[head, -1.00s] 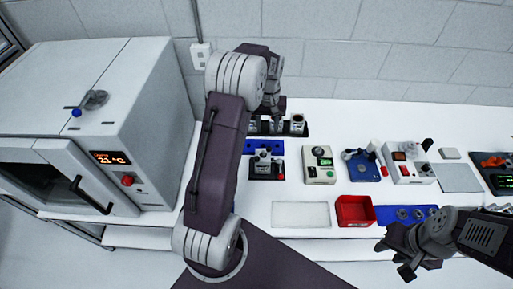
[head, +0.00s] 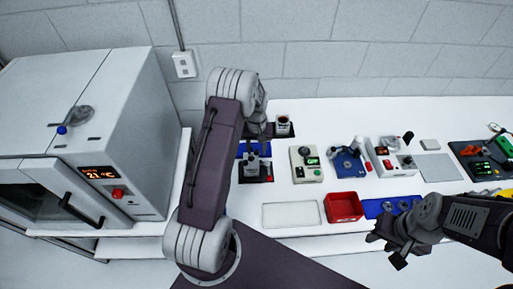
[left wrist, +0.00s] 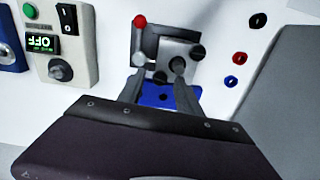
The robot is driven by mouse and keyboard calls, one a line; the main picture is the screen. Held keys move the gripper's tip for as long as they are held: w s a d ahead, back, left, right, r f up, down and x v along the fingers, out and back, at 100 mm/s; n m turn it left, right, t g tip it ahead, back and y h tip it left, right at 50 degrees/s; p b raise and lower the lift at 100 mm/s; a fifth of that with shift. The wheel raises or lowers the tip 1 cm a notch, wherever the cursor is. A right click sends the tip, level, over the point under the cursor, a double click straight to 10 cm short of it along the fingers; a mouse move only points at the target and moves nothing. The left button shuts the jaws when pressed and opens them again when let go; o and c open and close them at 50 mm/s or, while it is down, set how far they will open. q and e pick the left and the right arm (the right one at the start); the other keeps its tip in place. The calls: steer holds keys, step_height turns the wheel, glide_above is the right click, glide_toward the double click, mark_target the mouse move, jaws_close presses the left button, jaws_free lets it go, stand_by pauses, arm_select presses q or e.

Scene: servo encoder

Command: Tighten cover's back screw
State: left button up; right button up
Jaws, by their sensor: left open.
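The servo fixture (head: 256,168), a small dark-and-grey unit with a red knob, stands on the white bench in the head view, partly behind my left arm. In the left wrist view the fixture (left wrist: 180,48) shows a grey block, dark round parts and the red knob (left wrist: 139,20). I cannot tell which part is the cover's back screw.
A blue plate (left wrist: 165,97) lies beside the fixture. A beige meter box (head: 306,164) stands to its right. A red bin (head: 343,207) and a pale mat (head: 290,215) lie in front. A white oven (head: 100,130) stands at left. Small coloured rings (left wrist: 240,57) show in the wrist view.

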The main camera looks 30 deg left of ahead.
arm_select(q)
jaws_close()
steer(key=shift+m, duration=0.3)
steer(key=m, duration=0.3)
steer(key=shift+b, duration=0.35)
steer(key=m, duration=0.4)
steer(key=shift+m+b, duration=0.3)
steer(key=m, duration=0.4)
steer(key=shift+m, duration=0.3)
steer(key=shift+r+m+b, duration=0.1)
steer(key=shift+m+b, duration=0.2)
steer(key=shift+m, duration=1.8)
